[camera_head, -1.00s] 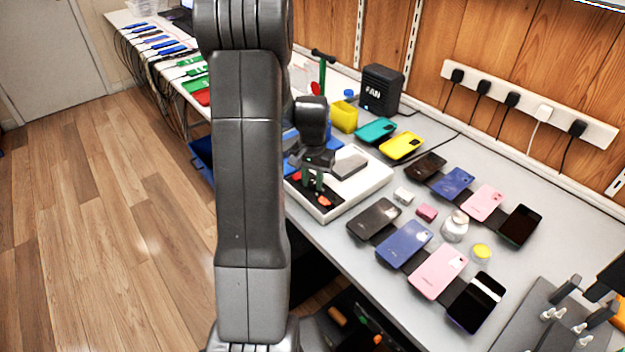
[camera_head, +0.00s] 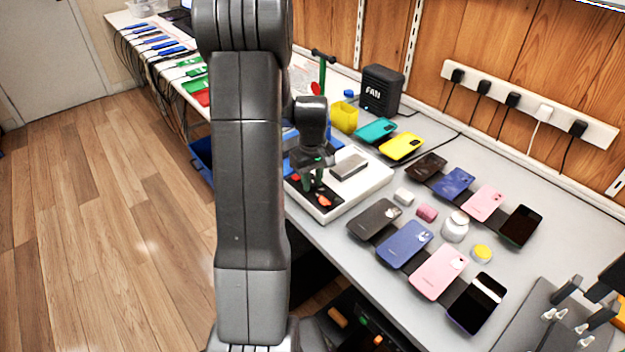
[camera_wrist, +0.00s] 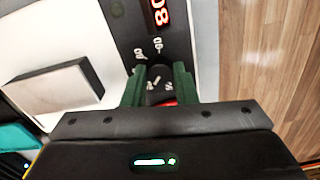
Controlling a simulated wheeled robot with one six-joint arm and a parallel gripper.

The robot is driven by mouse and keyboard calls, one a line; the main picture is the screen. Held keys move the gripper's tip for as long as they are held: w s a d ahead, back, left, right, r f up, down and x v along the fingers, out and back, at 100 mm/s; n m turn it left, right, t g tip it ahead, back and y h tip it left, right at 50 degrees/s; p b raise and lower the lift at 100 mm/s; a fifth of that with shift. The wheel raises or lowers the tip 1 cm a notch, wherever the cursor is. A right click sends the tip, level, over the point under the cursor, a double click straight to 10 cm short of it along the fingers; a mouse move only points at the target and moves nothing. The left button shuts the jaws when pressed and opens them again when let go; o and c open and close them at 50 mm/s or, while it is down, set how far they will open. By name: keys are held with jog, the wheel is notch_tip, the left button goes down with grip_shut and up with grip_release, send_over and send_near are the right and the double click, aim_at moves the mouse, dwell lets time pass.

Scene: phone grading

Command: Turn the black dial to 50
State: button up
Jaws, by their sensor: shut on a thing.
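The black dial (camera_wrist: 157,72) is on the black panel (camera_wrist: 128,22) of a white device. My gripper (camera_wrist: 158,88) is shut on it, with a green finger on either side. Pale numerals and marks surround the dial; I cannot read its setting surely. A lit red display (camera_wrist: 160,14) above it shows digits turned sideways, apparently 80. In the head view my gripper (camera_head: 313,178) points down onto the panel of the white device (camera_head: 372,184), and the dial is hidden by the fingers.
A grey block (camera_head: 349,166) sits on the device beside the panel. Several phones lie to the right, with a white jar (camera_head: 455,227) among them. A yellow cup (camera_head: 344,117) and a black fan box (camera_head: 381,90) stand behind.

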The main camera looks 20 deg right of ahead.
aim_at(313, 183)
jog(key=n, duration=0.5)
jog(key=shift+n, duration=0.3)
jog(key=n, duration=0.4)
jog(key=shift+n, duration=0.4)
jog(key=o, duration=1)
notch_tip(313, 183, up, 14)
jog(key=shift+f, duration=0.1)
notch_tip(313, 183, down, 14)
jog(key=shift+r, duration=0.1)
dwell(0.6)
